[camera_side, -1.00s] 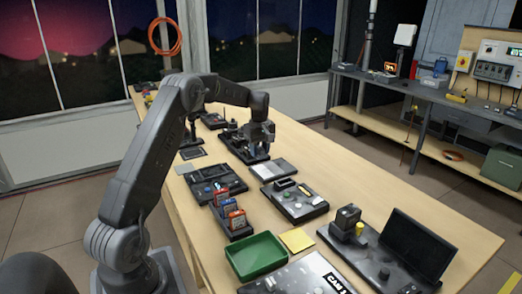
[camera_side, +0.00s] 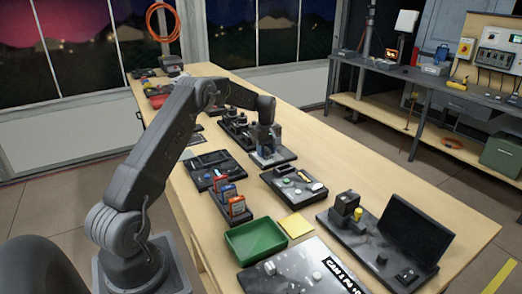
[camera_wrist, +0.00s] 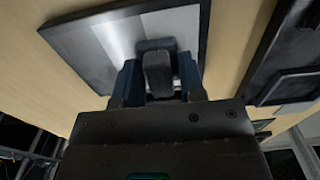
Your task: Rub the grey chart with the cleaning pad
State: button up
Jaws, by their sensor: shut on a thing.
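The grey chart (camera_side: 284,158) lies flat on the table. It has a dark frame and lighter grey bands, and it fills the upper part of the wrist view (camera_wrist: 108,42). My gripper (camera_side: 265,152) is over the chart, pointing down, and it also shows in the wrist view (camera_wrist: 158,82). It is shut on the cleaning pad (camera_wrist: 156,46), a dark block with a grip between the fingers. The pad appears over the chart's middle; I cannot tell whether it touches. In the side view my gripper mostly hides the pad.
A black panel with knobs (camera_side: 292,184) lies close in front of the chart. A dark tray (camera_side: 212,166) and a rack of coloured cards (camera_side: 230,204) stand to the left. A green bin (camera_side: 256,240) and yellow pad (camera_side: 295,225) are nearer.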

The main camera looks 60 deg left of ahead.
aim_at(259, 158)
jog(key=shift+w, duration=0.5)
jog(key=shift+s+r, duration=0.1)
jog(key=shift+s, duration=1.95)
notch_tip(259, 158, up, 8)
jog(key=shift+d, duration=0.1)
